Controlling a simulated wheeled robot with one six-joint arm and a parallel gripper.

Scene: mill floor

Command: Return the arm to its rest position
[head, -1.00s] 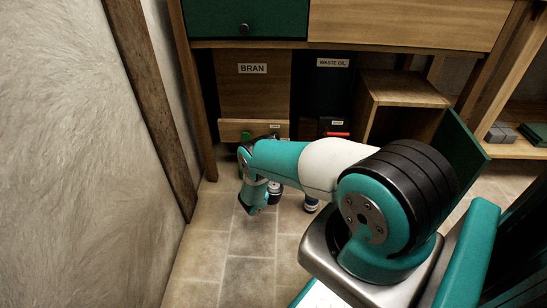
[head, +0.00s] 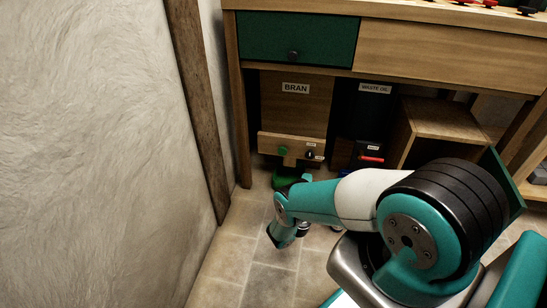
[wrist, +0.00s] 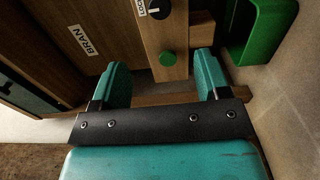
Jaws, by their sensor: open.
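My arm (head: 375,195) reaches out low to the left, bent at its far joint, in front of the bran bin (head: 297,105). In the head view its fingertips cannot be made out. In the wrist view my gripper (wrist: 160,78) is open, its two teal fingers apart with nothing held between them. Beyond the fingers is a wooden panel with a green button (wrist: 167,59) and a black dial (wrist: 160,8). The gap between the fingers and the panel is hard to judge.
A green container (wrist: 258,35) is close to the right finger in the wrist view. A plastered wall (head: 100,150) with a wooden post stands at left. The waste oil bin (head: 371,108) and a wooden box (head: 440,120) are under the bench. The tiled floor at front left is clear.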

